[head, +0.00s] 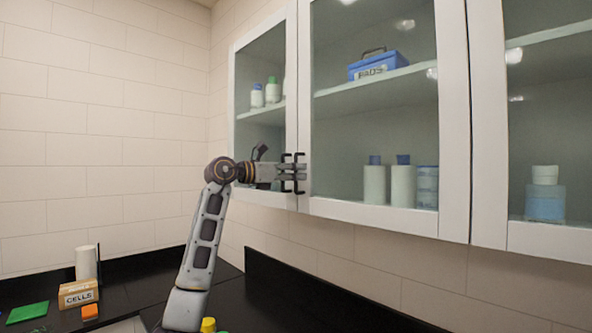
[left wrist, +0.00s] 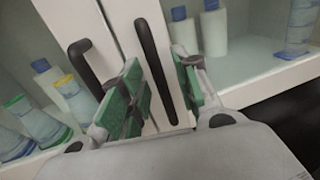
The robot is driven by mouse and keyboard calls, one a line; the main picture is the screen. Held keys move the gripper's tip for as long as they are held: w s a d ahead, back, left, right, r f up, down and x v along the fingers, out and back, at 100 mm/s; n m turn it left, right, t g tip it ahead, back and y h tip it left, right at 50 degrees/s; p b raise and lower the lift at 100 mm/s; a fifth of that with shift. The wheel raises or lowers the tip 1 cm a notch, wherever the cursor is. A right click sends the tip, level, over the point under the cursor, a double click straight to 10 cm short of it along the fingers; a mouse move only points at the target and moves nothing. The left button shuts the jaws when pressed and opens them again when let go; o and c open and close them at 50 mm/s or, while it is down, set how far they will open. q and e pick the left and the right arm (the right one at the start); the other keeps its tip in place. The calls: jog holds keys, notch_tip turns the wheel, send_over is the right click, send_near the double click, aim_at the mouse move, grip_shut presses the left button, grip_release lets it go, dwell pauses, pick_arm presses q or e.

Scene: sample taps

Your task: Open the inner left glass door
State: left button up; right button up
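The inner left glass door (head: 375,208) is the wide white-framed door in the middle of the head view, and it looks closed. Its black bar handle (left wrist: 154,70) stands upright at its left edge and also shows in the head view (head: 300,173). My left gripper (left wrist: 158,92) is at this handle, with green-padded fingers apart on either side of it. I see a gap beside the handle, so the fingers do not look closed on it. The neighbouring left door (head: 292,110) has its own black handle (left wrist: 88,65), outside my fingers. My right gripper is not in view.
Behind the glass are white bottles (head: 374,184) and a blue box (head: 377,65). Another glass door (head: 490,120) is at the right. Below, the black counter (head: 130,270) holds a box marked CELLS (head: 78,293), a white cylinder (head: 87,262) and a green item (head: 27,313).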

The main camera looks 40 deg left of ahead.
pick_arm(q)
jog(key=shift+w+d, duration=0.1)
jog(key=shift+w, duration=0.2)
grip_shut()
